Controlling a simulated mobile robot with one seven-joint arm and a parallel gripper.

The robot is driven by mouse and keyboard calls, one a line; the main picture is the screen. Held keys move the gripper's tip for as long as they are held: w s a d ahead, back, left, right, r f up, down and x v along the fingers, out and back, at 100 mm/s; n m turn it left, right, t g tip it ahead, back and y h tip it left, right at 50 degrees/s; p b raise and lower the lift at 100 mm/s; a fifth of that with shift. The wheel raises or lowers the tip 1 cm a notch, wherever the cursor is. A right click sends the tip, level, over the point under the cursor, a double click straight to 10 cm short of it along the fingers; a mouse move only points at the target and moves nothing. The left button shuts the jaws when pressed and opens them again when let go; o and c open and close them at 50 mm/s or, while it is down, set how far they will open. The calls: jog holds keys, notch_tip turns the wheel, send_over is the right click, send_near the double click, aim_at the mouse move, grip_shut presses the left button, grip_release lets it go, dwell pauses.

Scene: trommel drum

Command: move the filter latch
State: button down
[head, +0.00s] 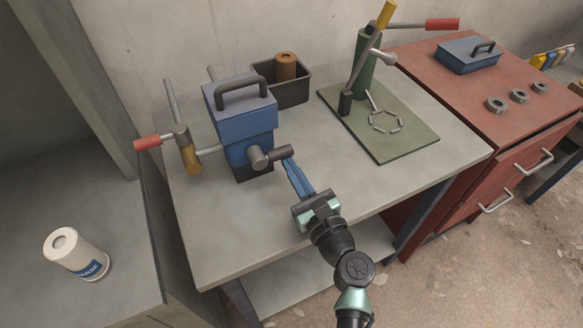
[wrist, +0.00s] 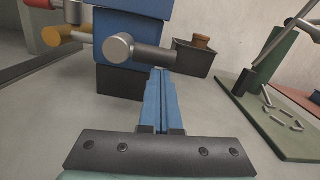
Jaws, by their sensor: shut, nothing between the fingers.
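A blue box-shaped unit (head: 240,120) with a dark top handle stands on the grey bench. On its front is a lever with a round metal hub (head: 258,157) and a short dark handle (head: 281,152) pointing right; this looks like the filter latch. In the wrist view the hub (wrist: 118,49) and handle (wrist: 155,57) lie just ahead of the fingers. My gripper (head: 288,162) is shut and empty, its blue fingers together. Its fingertips (wrist: 160,72) are at the underside of the dark handle, near its outer end. I cannot tell whether they touch.
A dark bin (head: 293,92) with a brown cylinder is behind the unit. A green press (head: 367,75) stands right on a green plate. A crank with a red grip (head: 147,142) sticks out left. The bench front is clear.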

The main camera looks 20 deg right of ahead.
jog(key=shift+r, duration=0.25)
jog(key=r+n, duration=0.1)
jog(key=n, duration=0.2)
jog(key=shift+d+r+n, duration=0.2)
jog(key=shift+r+n, duration=0.1)
jog(key=shift+r, duration=0.05)
jog(key=r+n, duration=0.1)
jog(key=n, duration=0.2)
jog(key=a+r+n+b, duration=0.1)
jog(key=n, duration=0.2)
jog(key=r+n+y, duration=0.1)
jog(key=r+n, duration=0.1)
jog(key=n, duration=0.1)
jog(key=shift+a+r+b, duration=0.1)
jog(key=shift+a+b, duration=0.25)
jog(key=shift+a+r+n+g+b, duration=0.1)
jog(key=shift+a+r+n+b, duration=0.15)
jog(key=shift+n, duration=0.5)
jog(key=shift+a+r+n+g, duration=0.15)
jog(key=shift+a+n, duration=0.15)
jog(key=shift+n, duration=0.5)
jog(key=shift+a+r+n+g+b, duration=0.1)
jog(key=shift+a+r+n+b, duration=0.15)
jog(key=shift+n, duration=0.5)
jog(key=shift+a, duration=0.1)
jog(key=shift+s, duration=0.15)
